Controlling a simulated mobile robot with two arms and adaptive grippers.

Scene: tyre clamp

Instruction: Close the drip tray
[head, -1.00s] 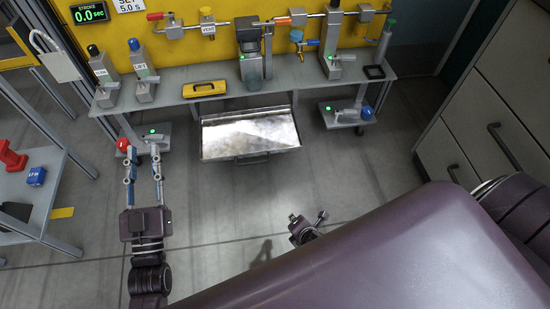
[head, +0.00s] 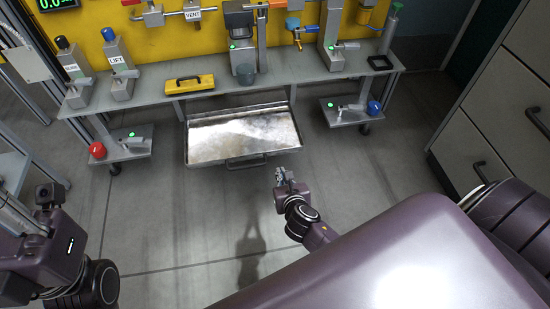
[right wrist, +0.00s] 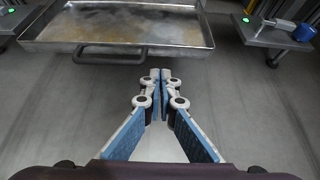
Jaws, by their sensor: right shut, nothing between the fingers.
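The drip tray (head: 240,140) is a shallow metal tray that sticks out from under the bench, pulled forward. Its dark bar handle (head: 247,162) is on the front face, and the handle also shows in the right wrist view (right wrist: 110,57). My right gripper (head: 283,172) is just in front of the tray, right of the handle, and apart from it. In the right wrist view, its fingertips (right wrist: 160,75) are together and empty, below the tray's front edge. My left gripper (head: 18,215) is at the lower left edge, away from the tray, with its fingertips hidden or cut off.
The bench (head: 290,78) carries valves, levers and a yellow case (head: 189,84). Low shelves with a red knob (head: 98,150) and a blue knob (head: 374,107) flank the tray. Drawers (head: 500,110) stand at the right. The floor before the tray is clear.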

